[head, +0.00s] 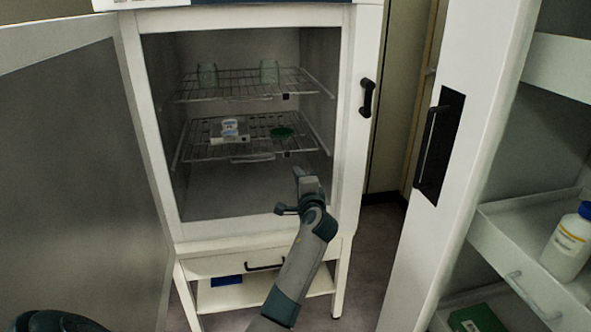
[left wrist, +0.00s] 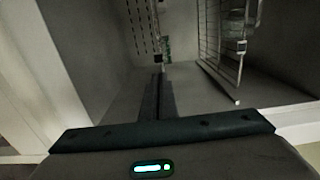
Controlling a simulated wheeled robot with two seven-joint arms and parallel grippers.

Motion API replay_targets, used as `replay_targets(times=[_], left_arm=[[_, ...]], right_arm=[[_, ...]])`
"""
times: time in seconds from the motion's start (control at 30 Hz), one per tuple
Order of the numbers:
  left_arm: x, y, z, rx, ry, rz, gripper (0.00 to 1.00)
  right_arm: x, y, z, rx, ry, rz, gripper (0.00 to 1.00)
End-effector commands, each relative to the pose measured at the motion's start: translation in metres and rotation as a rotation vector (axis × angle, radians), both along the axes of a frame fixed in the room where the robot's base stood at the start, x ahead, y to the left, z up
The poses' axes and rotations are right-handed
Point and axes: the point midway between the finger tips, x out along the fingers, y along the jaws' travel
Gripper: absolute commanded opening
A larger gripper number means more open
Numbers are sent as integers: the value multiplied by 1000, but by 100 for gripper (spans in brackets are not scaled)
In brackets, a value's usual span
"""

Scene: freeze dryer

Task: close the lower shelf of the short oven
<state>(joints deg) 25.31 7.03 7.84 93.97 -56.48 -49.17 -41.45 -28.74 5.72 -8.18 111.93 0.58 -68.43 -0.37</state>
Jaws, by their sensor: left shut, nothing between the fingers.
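The short oven (head: 352,150) stands in the middle of the head view with its door (head: 75,150) swung open to the left. My right gripper is out of view.
The upper wire shelf (head: 240,86) holds two clear glasses. A white cabinet (head: 492,120) with a dark handle stands close on the right, with a white bottle (head: 568,245) on its shelf. Below the oven is a drawer (head: 222,265) with a dark handle.

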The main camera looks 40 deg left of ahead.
Motion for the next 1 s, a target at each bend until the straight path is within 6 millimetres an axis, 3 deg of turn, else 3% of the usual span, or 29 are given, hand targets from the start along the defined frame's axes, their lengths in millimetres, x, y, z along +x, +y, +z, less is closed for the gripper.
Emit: replay_targets(times=[0.3,1.0], left_arm=[[-22,-25,0,0,0,0,0],[-23,-28,-3,-4,2,-4,0]], right_arm=[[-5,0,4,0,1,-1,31],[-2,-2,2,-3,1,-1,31]])
